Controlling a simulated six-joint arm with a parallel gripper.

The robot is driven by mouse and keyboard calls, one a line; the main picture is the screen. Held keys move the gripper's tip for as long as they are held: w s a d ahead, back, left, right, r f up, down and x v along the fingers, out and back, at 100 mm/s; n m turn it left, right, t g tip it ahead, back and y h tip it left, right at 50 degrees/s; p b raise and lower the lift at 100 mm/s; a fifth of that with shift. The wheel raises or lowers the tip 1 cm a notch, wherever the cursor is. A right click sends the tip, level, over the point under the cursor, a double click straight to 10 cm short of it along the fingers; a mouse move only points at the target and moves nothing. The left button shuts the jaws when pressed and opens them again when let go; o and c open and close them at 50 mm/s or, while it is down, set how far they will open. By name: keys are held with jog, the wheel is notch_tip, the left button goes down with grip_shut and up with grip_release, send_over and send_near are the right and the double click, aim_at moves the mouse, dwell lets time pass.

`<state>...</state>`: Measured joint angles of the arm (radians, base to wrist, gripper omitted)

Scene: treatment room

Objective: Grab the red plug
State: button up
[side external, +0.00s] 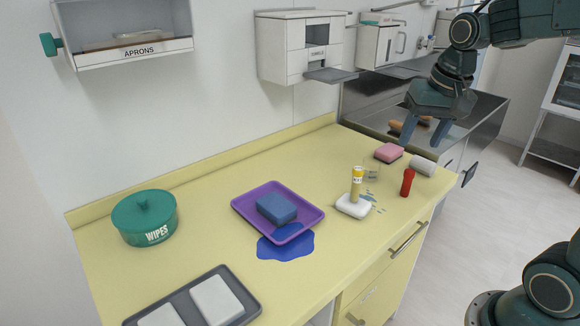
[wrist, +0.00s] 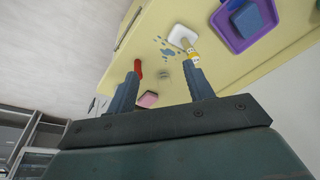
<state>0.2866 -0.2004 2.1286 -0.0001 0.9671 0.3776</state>
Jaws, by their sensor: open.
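The red plug (side external: 407,182) stands upright on the yellow counter near its front edge, towards the right end. In the wrist view the red plug (wrist: 138,68) shows just beyond the tip of the left finger, which may hide part of it. My gripper (side external: 423,142) is open and empty, above the right end of the counter with its fingers pointing down. In the wrist view its two fingers (wrist: 163,74) are wide apart with nothing between them.
A purple tray (side external: 243,207) holds a blue sponge (side external: 277,208). Blue liquid (side external: 285,246) lies beside it.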

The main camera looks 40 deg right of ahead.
jog(key=w+d+f+m+g, duration=0.1)
jog(key=w+d+f+m, duration=0.3)
jog(key=d, duration=0.3)
jog(key=m+g, duration=0.2)
jog(key=m, duration=0.2)
send_over(409, 171)
jog(key=shift+y, duration=0.4)
notch_tip(409, 171, down, 5)
jog(key=shift+f, duration=0.15)
notch_tip(409, 171, down, 8)
jog(key=shift+s+f, duration=0.1)
jog(key=shift+f, duration=0.1)
